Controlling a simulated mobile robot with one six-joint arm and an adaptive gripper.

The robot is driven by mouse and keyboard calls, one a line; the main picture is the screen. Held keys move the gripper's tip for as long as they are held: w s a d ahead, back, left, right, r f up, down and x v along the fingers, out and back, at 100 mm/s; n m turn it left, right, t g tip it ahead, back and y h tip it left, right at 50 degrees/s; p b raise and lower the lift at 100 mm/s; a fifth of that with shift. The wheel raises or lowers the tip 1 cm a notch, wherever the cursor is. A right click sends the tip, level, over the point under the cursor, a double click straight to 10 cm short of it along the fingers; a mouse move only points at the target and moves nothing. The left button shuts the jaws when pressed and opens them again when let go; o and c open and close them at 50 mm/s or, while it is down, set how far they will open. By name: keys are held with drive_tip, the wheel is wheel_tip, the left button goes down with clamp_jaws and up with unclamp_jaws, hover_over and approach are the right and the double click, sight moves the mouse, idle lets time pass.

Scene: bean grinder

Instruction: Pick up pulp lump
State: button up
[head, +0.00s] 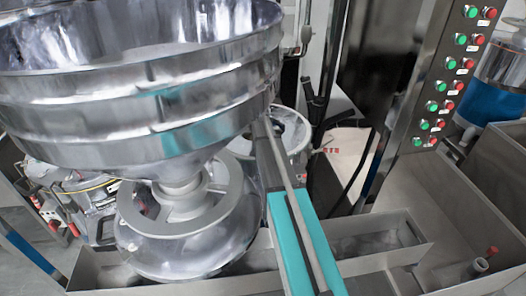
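I cannot make out a pulp lump anywhere in the head view. The large steel hopper (130,100) fills the upper left and hides much behind it. A round pale container (297,146) with a dark inside shows partly behind the hopper's right edge. I cannot tell what is in it. I cannot make out my gripper in this view.
A rounded steel vessel (190,250) sits below the hopper in a grey trough (95,272). A teal and grey bar (290,250) slants across the lower middle. A post with green and red buttons (440,85) and grey bins (440,200) stand at the right.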

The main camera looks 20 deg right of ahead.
idle(0.6)
drive_tip(key=c, duration=0.5)
drive_tip(key=shift+r, duration=0.1)
drive_tip(key=shift+c, duration=1)
wheel_tip(320, 180, up, 10)
drive_tip(key=p, duration=1)
